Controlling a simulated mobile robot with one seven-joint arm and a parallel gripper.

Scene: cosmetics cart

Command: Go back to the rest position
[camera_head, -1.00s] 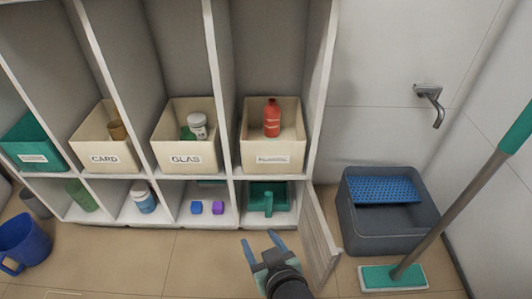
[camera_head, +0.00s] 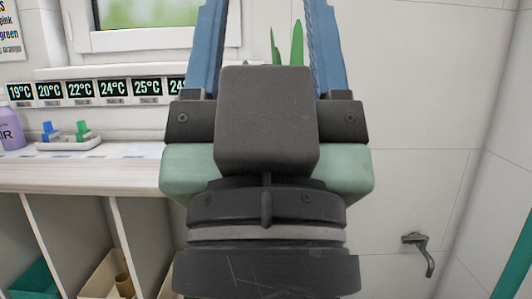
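My gripper (camera_head: 265,28) fills the middle of the view, raised close to the camera and pointing up. The fingertips run out of the top of the frame. The gripper and wrist hide much of the counter and the wall behind.
A pale counter (camera_head: 80,176) tops the shelf unit at left. A small tray (camera_head: 70,144) with blue and green pieces and a purple bottle (camera_head: 10,128) stand on it. Cream bins (camera_head: 98,279) sit below. A wall tap (camera_head: 417,243) is at lower right.

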